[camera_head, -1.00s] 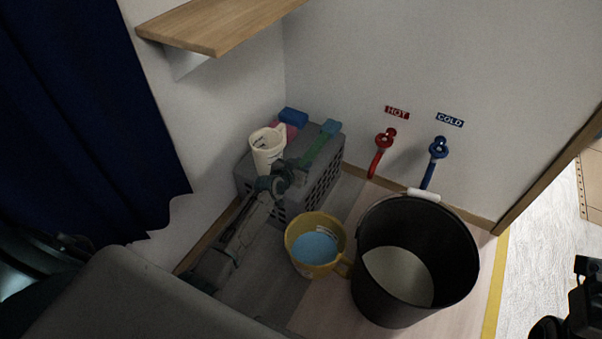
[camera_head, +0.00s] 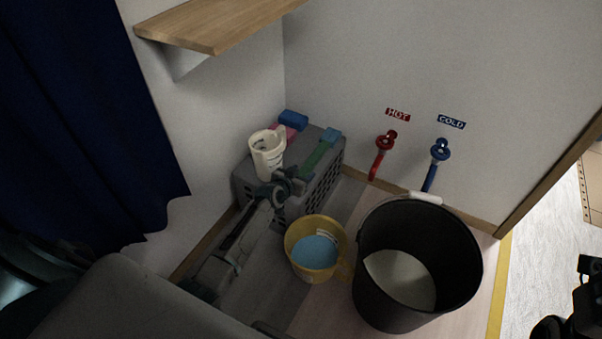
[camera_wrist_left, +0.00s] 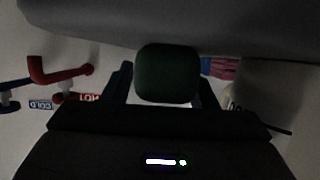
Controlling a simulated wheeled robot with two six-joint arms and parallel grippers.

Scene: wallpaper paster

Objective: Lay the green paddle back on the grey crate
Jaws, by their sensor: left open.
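The green paddle (camera_head: 318,158) lies along the right part of the top of the grey crate (camera_head: 325,187), its blue end toward the wall. My left gripper (camera_head: 291,181) is at the crate's near edge, by the paddle's near end. It is open. In the left wrist view a dark green block, the paddle's end (camera_wrist_left: 167,73), shows between the two fingers with gaps at the sides. My right arm shows only as a dark part at the right edge of the head view; its fingers cannot be made out.
A white jug (camera_head: 267,152) and a pink and blue paddle (camera_head: 293,121) are on the crate, left of the green one. A yellow bucket (camera_head: 316,248) with blue content and a large black bucket (camera_head: 455,262) stand on the floor. A wooden shelf (camera_head: 215,25) juts out above.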

